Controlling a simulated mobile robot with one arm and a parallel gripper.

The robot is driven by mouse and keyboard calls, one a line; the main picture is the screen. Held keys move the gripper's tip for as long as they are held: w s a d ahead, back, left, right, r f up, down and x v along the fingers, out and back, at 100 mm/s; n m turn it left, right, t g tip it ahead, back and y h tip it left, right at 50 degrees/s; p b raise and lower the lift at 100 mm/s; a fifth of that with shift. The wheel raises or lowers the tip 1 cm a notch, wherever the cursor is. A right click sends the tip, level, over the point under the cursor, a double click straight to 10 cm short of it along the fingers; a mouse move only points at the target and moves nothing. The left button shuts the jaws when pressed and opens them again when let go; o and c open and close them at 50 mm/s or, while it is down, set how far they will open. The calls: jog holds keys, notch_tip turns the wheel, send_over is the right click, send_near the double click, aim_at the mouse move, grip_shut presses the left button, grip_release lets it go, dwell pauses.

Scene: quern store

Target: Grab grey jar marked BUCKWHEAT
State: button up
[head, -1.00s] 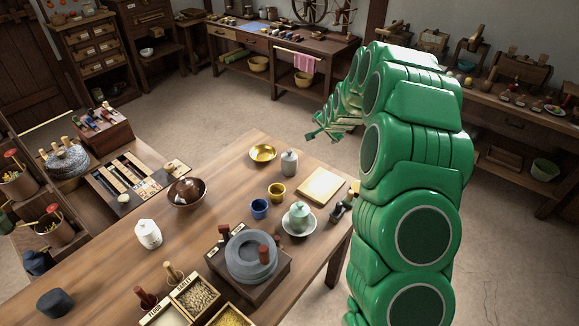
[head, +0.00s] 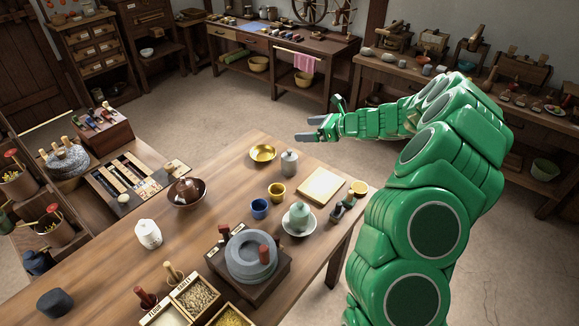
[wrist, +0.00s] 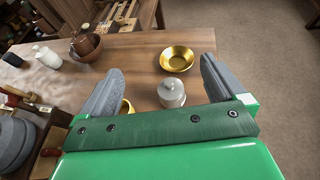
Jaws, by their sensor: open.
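A small grey lidded jar (head: 289,163) stands upright on the wooden table near its far edge; I cannot read any marking on it. In the wrist view the grey jar (wrist: 172,94) lies between my two fingers as pictured, below their tips. My gripper (head: 311,128) is open and empty, above and beyond the table's far edge, apart from the jar. Its fingers (wrist: 161,66) are spread wide in the wrist view. A white jar with dark lettering (head: 148,235) and a pale green lidded jar (head: 299,218) on a saucer also stand on the table.
A gold bowl (head: 262,153) stands just left of the grey jar. A yellow cup (head: 276,192), a blue cup (head: 259,208) and a pale board (head: 321,186) are close by. A brown bowl (head: 187,193) and a stone quern (head: 251,256) stand farther off.

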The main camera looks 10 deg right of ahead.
send_near(293, 158)
jog(key=w+a+f, duration=0.2)
jog(key=shift+w+a+f, duration=0.2)
jog(key=shift+a+f, duration=0.2)
jog(key=shift+x, duration=3.85)
jog(key=shift+w+r, duration=0.15)
jog(key=shift+w, duration=0.05)
grip_shut()
